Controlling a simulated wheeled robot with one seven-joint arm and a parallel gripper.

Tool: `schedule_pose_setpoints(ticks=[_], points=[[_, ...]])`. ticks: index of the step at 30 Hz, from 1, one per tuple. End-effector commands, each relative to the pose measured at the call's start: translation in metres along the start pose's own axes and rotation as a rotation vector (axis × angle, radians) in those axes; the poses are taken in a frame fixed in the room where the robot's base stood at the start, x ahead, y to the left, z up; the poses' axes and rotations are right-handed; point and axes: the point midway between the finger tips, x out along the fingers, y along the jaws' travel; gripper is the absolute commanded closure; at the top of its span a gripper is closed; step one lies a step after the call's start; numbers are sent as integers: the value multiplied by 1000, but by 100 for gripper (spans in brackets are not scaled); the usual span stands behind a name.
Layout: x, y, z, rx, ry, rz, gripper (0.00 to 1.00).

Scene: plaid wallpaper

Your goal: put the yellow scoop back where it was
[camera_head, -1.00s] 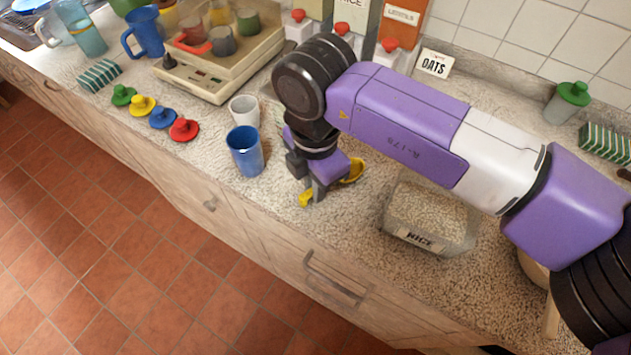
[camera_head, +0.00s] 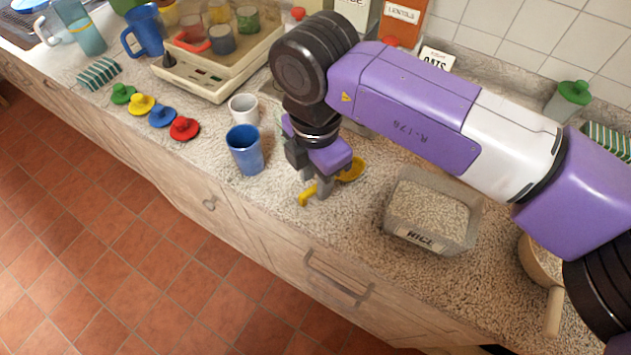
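The yellow scoop (camera_head: 352,169) lies at or just above the speckled counter, between the blue cup and the rice tub. Its bowl shows to the right of my gripper and its handle end to the left. My gripper (camera_head: 323,190) points down at the middle of the scoop, with its fingers around or against the handle. The fingers hide that part, so I cannot tell whether they are closed on it. A clear tub (camera_head: 462,239) labelled RICE, filled with pale grains, stands to the right of the gripper.
A blue cup (camera_head: 245,152) and a white cup (camera_head: 244,108) stand close left of my gripper. Several coloured lids, including a red one (camera_head: 184,129), lie further left. A round pan or bowl (camera_head: 540,262) is at the right.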

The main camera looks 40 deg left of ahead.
Motion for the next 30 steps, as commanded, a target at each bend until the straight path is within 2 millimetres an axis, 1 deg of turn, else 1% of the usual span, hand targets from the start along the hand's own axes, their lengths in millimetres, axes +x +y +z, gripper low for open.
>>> schedule_pose_setpoints(ticks=[1,9,12,15,19,26,29,30], points=[[-10,1,1,-1,-3,4,66],[-65,1,1,1,-4,3,66],[-81,0,1,0,-3,2,66],[-91,0,0,1,-1,1,66],[-99,0,0,1,0,2,66],[-100,0,0,0,2,1,66],[-96,1,-8,-14,30,8,66],[-91,2,-16,-30,61,16,66]])
